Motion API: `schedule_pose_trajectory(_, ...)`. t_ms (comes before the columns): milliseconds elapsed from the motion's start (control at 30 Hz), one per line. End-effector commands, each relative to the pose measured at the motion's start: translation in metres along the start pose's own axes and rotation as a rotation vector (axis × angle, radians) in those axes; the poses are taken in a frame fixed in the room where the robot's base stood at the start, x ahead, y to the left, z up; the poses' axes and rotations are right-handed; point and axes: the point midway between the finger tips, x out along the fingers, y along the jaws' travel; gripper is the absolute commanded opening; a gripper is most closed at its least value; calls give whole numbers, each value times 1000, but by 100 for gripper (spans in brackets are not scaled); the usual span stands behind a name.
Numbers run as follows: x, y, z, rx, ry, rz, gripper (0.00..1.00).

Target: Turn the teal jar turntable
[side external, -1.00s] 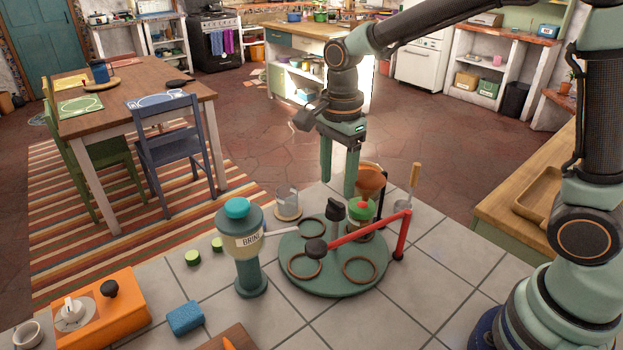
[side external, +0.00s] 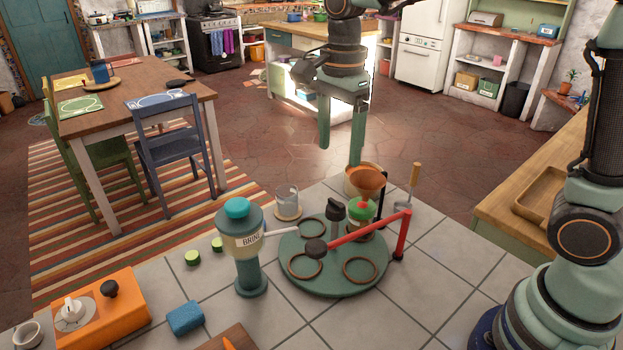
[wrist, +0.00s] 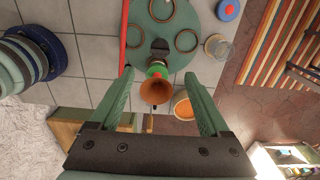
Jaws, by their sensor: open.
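The teal jar turntable (side external: 333,284) is a round disc on the tiled counter, with brown rings on top. My gripper (side external: 340,156) is open and empty, pointing down, above and beyond the turntable's far side. In the wrist view the turntable (wrist: 163,29) lies at the top, and the funnel (wrist: 156,91) shows between my open fingers (wrist: 158,76). I cannot tell their height gap.
A red bar (side external: 365,228) reaches over the turntable from a red post at right. A BRINE dispenser (side external: 249,262) stands at left, its pale spout over the rim. A glass (side external: 287,195) on a coaster and an orange bowl (wrist: 183,107) are nearby. Front right tiles are clear.

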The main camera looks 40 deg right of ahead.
Motion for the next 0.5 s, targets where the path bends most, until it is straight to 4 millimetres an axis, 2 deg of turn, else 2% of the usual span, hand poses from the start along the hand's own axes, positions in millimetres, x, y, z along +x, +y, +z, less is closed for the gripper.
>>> schedule_pose_trajectory(167,23,1,0,0,1,6,80)
schedule_pose_trajectory(500,87,1,0,0,1,6,80)
